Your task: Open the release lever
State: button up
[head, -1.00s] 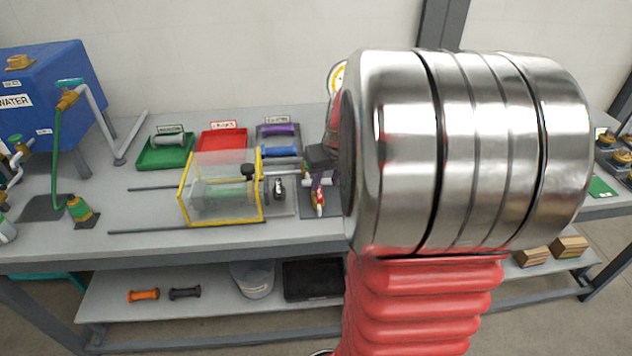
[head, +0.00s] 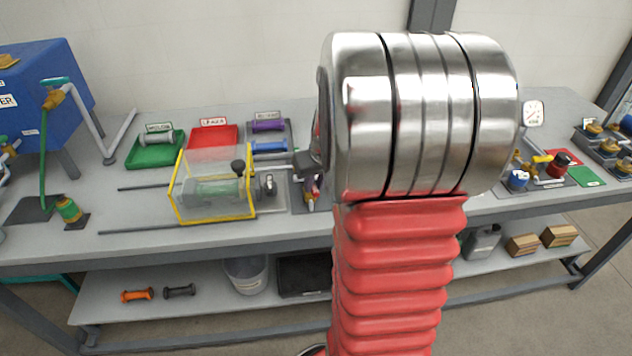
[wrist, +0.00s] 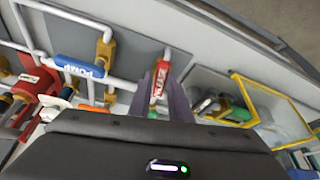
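In the wrist view a red lever handle (wrist: 160,84) with white lettering, too blurred to read surely, shows between the two grey fingers of my gripper (wrist: 164,86). I cannot tell whether the fingers touch it. In the head view my silver and red arm covers most of the gripper; a dark part of it (head: 306,168) shows beside the clear yellow-edged guard. Part of a red handle (head: 312,189) shows just below that. A black knob (head: 238,166) stands at the guard's right end. I cannot tell for certain which part is the release lever.
A blue handle marked PUMP (wrist: 80,68) and white pipes lie left of my fingers in the wrist view. The yellow-edged guard (head: 211,220) stands left of my gripper, with green (head: 133,162) and red (head: 213,137) trays behind. A gauge (head: 533,113) stands right.

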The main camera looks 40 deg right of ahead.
grip_shut()
jog(key=shift+w+a+m+h, duration=0.1)
jog(key=shift+a+m+h, duration=0.15)
jog(key=shift+m, duration=0.45)
jog(key=shift+w+a+m+h, duration=0.15)
jog(key=shift+m+h, duration=0.2)
jog(key=shift+m, duration=0.35)
jog(key=o, duration=0.5)
grip_release()
jog(key=shift+g, duration=0.3)
jog(key=v, duration=1.3)
jog(key=shift+s+r, duration=0.2)
jog(key=shift+r, duration=0.15)
